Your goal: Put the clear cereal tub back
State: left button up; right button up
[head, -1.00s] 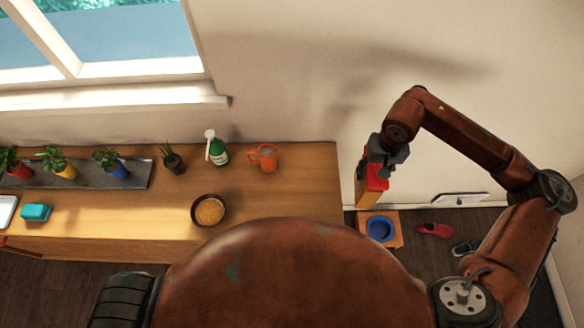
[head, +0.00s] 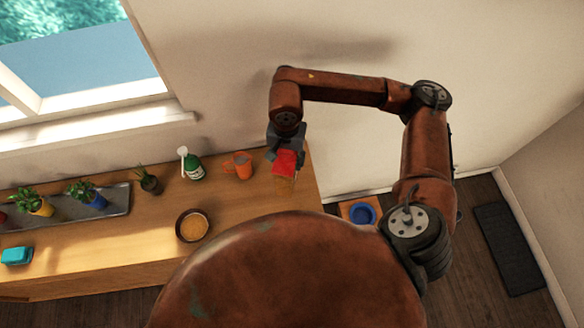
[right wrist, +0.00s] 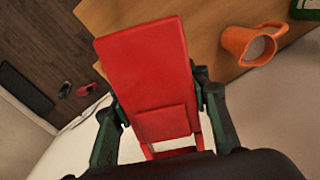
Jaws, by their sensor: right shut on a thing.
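The clear cereal tub has a red lid (head: 285,161), and its tan contents (head: 285,185) show below the lid in the head view. My right gripper (head: 286,152) is shut on the tub by the lid end, over the right end of the wooden counter. In the right wrist view the red lid (right wrist: 145,60) fills the middle, between the two fingers (right wrist: 160,125). Whether the tub's base touches the counter cannot be told. My left gripper is not in view.
The front right counter is clear.

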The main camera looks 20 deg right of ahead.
aim_at(278, 167)
jog(key=s+a+r+m+p, duration=0.1)
jog(key=m, duration=0.2)
jog(key=s+a+r+m+p, duration=0.1)
jog(key=r+m+p, duration=0.1)
jog(key=m, duration=0.1)
jog(key=s+a+r+m+p, duration=0.1)
jog(key=a+r+m, duration=0.1)
jog(key=m, duration=0.2)
jog(key=shift+a, duration=0.1)
jog(key=m, duration=0.1)
jog(key=a+r+m+p, duration=0.1)
jog(key=m, duration=0.1)
jog(key=shift+s+r+p, duration=0.15)
jog(key=shift+s+p, duration=0.15)
jog(key=shift+s, duration=0.1)
jog(key=w+d+f+p, duration=0.7)
jog(key=w+d+f, duration=0.2)
jog(key=f, duration=0.4)
jog(key=shift+w+d+m, duration=0.3)
jog(key=shift+w+d, duration=0.1)
jog(key=shift+d, duration=0.05)
jog(key=shift+f, duration=0.1)
jog(key=shift+f+b, duration=0.1)
jog(key=shift+b, duration=0.2)
jog(key=o, duration=1.6)
